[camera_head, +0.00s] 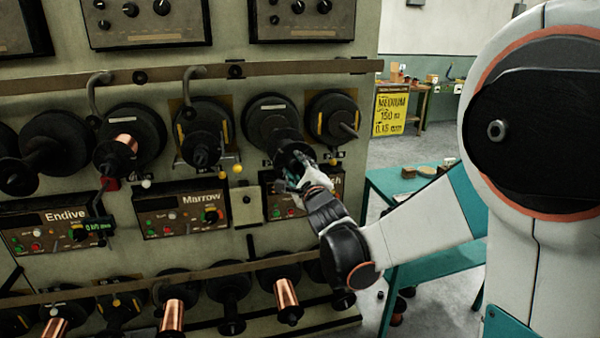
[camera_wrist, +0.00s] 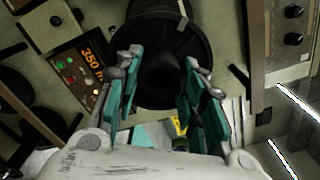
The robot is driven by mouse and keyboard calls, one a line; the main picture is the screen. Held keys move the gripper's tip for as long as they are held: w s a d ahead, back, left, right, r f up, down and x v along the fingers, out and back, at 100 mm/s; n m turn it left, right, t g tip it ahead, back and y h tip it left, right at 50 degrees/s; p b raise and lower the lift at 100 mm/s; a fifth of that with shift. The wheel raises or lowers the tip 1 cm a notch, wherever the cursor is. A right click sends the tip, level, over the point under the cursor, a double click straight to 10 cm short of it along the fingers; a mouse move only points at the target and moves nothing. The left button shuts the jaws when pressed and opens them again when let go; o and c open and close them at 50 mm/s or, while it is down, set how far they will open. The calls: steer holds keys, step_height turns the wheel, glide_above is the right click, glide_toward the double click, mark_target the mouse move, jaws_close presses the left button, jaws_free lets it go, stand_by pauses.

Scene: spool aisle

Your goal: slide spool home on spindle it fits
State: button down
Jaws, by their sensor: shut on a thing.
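My gripper (camera_head: 297,172) is at the upper row of the panel, with its fingers around a black spool (camera_head: 293,155). In the wrist view the teal-padded fingers (camera_wrist: 160,92) flank the dark round spool (camera_wrist: 160,75) from both sides. A larger black disc (camera_head: 268,118) with a pale label lies directly behind it, towards the panel. Whether the disc is part of the spool, and whether there is a gap, I cannot tell. Any spindle inside the spool is hidden. A bare spindle (camera_head: 350,131) projects from a yellow-marked black disc on the right.
A copper spool (camera_head: 122,145) and a black-hubbed station (camera_head: 203,140) above the Marrow box (camera_head: 180,213) stand left. A rail (camera_head: 180,75) crosses above. A lower row holds several spools, including copper ones (camera_head: 287,300). A teal table (camera_head: 430,245) stands right.

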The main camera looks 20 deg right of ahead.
steer(key=shift+w, duration=2.15)
steer(key=shift+w+b, duration=0.15)
steer(key=shift+b, duration=0.2)
steer(key=shift+w, duration=5.75)
steer(key=c, duration=1)
jaws_free()
steer(key=shift+w, duration=0.2)
steer(key=shift+c, duration=0.2)
steer(key=shift+o, duration=0.4)
steer(key=shift+s, duration=0.1)
